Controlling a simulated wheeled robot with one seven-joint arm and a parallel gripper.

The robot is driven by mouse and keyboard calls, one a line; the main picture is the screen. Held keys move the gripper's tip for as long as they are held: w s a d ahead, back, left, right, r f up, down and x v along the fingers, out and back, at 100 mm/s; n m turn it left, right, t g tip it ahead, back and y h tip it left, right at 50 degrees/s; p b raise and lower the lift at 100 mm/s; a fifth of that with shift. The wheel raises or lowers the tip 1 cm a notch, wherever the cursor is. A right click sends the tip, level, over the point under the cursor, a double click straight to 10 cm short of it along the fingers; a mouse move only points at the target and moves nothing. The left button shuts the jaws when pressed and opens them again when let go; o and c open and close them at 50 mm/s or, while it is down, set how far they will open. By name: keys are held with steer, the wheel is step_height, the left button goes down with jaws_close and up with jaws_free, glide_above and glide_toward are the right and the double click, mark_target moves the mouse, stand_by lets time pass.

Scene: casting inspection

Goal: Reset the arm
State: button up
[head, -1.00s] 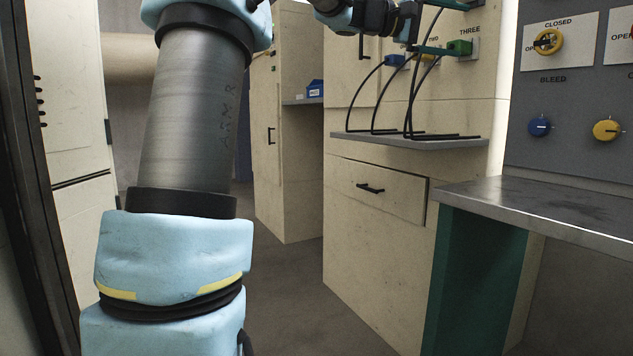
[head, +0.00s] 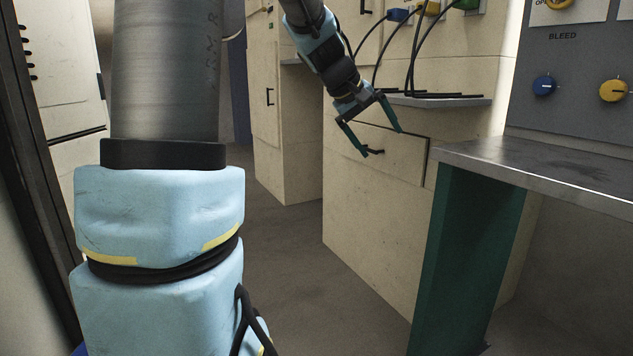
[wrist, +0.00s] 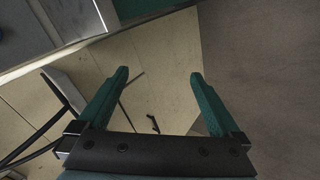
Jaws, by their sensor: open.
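My gripper (head: 380,140) is in the upper middle of the head view, pointing down and to the right. Its two green fingers are spread apart with nothing between them. It appears in front of the beige cabinet's drawer (head: 400,160), with one fingertip near the dark drawer handle in the picture; I cannot tell how far apart they are in depth. In the wrist view my gripper (wrist: 158,80) is also open and empty, with the cabinet face (wrist: 150,60) and floor beyond the fingers.
A grey shelf (head: 470,102) with black cables sits above the drawer. A metal bench (head: 560,165) on a green support (head: 470,260) stands at right, below a panel with a blue knob (head: 544,85) and a yellow knob (head: 613,90). Floor (head: 300,260) is clear between me and the cabinets.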

steer(key=s+a+f+m+g+y, duration=0.25)
steer(key=s+a+f+y, duration=0.45)
steer(key=s+a+f, duration=1.2)
step_height(320, 180, up, 25)
steer(key=a+p, duration=0.1)
steer(key=p, duration=2.5)
steer(key=shift+w+r, duration=0.15)
steer(key=shift+w, duration=0.2)
